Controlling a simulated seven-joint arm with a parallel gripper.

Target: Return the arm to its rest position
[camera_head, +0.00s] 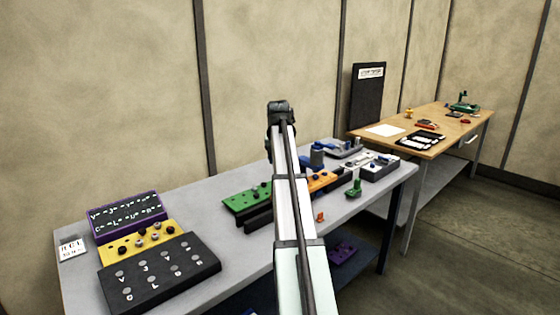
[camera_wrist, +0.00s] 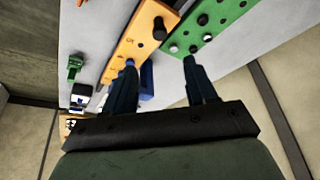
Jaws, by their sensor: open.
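In the wrist view my gripper (camera_wrist: 160,62) has its two dark fingers spread apart with nothing held between them. It is above the grey table, near an orange board (camera_wrist: 143,36) and a green board (camera_wrist: 213,28). A blue part (camera_wrist: 147,78) shows partly behind the fingers. In the head view my arm (camera_head: 290,205) stretches forward over the grey table (camera_head: 225,282). Its far end hides the fingers there, so their height over the table cannot be told.
The table also bears a black board (camera_head: 160,272), a yellow board (camera_head: 128,243), a purple board (camera_head: 125,218), a green board (camera_head: 243,200), a green part (camera_head: 354,187) and grey fixtures (camera_head: 378,170). A wooden bench (camera_head: 375,134) stands at the back right. Open floor lies right.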

